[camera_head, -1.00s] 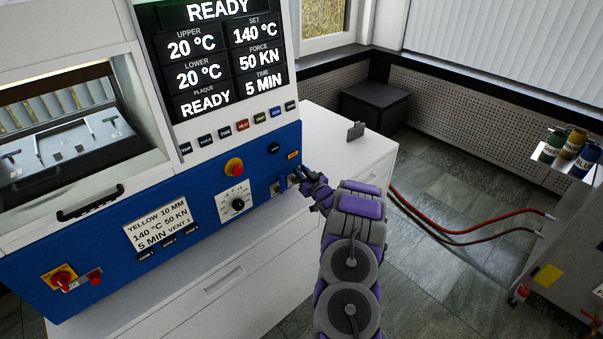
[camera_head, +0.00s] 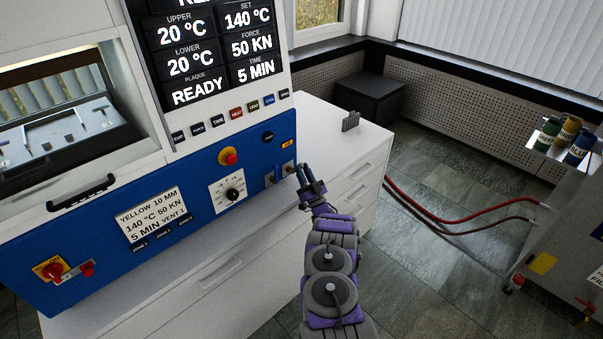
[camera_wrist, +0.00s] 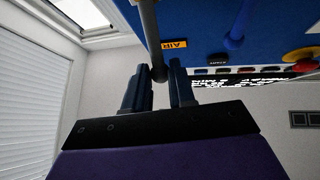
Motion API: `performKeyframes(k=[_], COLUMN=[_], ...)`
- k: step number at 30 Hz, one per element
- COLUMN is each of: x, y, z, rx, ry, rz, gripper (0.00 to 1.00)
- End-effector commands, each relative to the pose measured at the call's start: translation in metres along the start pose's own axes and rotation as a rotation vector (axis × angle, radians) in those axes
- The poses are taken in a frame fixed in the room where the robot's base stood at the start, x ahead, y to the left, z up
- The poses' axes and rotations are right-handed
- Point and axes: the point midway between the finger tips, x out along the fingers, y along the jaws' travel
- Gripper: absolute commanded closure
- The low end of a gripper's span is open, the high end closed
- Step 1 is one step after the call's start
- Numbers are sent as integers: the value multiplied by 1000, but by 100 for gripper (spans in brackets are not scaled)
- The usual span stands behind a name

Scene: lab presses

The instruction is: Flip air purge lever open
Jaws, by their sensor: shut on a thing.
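The air purge lever (camera_wrist: 149,35) is a grey rod with a rounded end, beside a yellow AIR label (camera_wrist: 174,43) in the wrist view. My gripper (camera_wrist: 158,68) is shut on the rod near its rounded end, one dark blue finger on each side. In the head view, my gripper (camera_head: 302,172) is at the right end of the press's blue front panel (camera_head: 120,240). The lever is largely hidden or too small to read there.
A blue handle (camera_wrist: 238,28) is close beside the lever in the wrist view. A red-and-yellow button (camera_head: 228,156) and a dial (camera_head: 232,194) are further left on the panel. The white cabinet top (camera_head: 325,130) is right of the press. Red hoses (camera_head: 440,213) cross the right side.

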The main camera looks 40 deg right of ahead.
Motion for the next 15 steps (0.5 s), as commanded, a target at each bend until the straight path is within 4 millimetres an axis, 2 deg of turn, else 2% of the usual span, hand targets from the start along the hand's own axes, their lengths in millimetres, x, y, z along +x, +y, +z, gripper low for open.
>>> performKeyframes(k=[3,15], x=[-6,-7], y=[2,3], z=[4,4], rx=[6,11], ry=[25,44], rz=[6,8], gripper=[100,100])
